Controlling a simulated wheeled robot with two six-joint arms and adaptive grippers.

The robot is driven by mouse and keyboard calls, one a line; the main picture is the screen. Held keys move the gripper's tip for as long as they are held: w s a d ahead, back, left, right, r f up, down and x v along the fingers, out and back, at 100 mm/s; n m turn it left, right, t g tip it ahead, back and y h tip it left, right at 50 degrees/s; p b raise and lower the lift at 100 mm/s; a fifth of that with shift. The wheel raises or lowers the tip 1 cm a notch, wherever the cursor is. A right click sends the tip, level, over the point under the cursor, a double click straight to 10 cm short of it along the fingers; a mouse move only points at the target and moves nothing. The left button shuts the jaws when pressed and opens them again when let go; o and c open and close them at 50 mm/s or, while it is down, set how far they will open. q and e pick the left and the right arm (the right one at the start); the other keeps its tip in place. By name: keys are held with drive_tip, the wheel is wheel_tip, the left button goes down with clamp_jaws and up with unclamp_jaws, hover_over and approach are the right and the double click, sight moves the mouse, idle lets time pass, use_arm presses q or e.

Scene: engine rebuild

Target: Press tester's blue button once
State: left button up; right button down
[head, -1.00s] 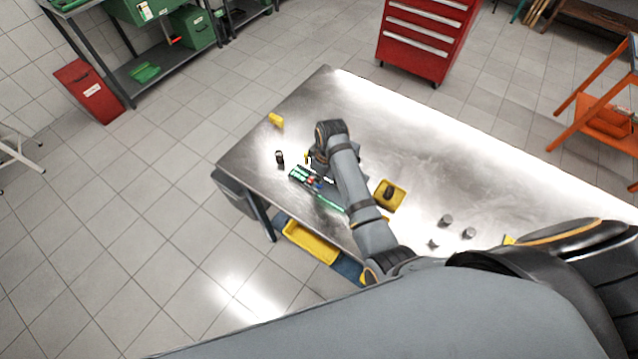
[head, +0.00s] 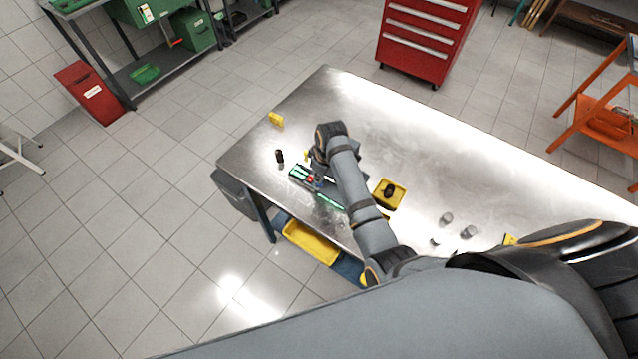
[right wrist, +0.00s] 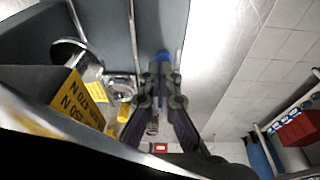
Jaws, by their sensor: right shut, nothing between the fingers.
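My right gripper (head: 318,180) is over the near left part of the steel table, its fingers shut and empty. In the right wrist view its fingertips (right wrist: 160,78) are together, directly in front of a blue button (right wrist: 163,56), which they partly cover. I cannot tell whether they touch it. The tester's grey-blue surface (right wrist: 108,30) surrounds the button. In the head view my arm and gripper hide most of the tester, and the button cannot be made out there. My left gripper is not in view.
On the table (head: 370,110) are a yellow tray (head: 400,186) with a dark part, a dark upright cylinder (head: 280,156), a yellow block (head: 276,119) and several metal cylinders (head: 468,232). In the wrist view a dark block with yellow labels (right wrist: 80,100) stands close left of the fingers.

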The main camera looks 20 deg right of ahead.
sight(319, 189)
drive_tip(key=shift+s+a+f+b, duration=0.2)
drive_tip(key=shift+s+f, duration=0.4)
drive_tip(key=shift+f, duration=0.25)
drive_tip(key=shift+s+a+f+b, duration=0.1)
drive_tip(key=shift+s+f+b, duration=0.1)
drive_tip(key=shift+s+f, duration=0.5)
drive_tip(key=shift+w+r+p, duration=0.25)
drive_tip(key=shift+r+p, duration=0.2)
drive_tip(key=shift+p, duration=0.1)
drive_tip(key=shift+w+d+r+g+p, duration=0.15)
drive_tip(key=shift+w+r+p, duration=0.1)
drive_tip(key=shift+r+p, duration=0.3)
drive_tip(key=shift+w+r+g+p, duration=0.2)
drive_tip(key=shift+r+p, duration=0.2)
drive_tip(key=shift+p, duration=0.15)
drive_tip(key=shift+w, duration=0.25)
drive_tip(key=shift+w+r, duration=0.15)
drive_tip(key=shift+r, duration=1.3)
drive_tip(key=shift+d, duration=0.1)
drive_tip(key=shift+r, duration=0.1)
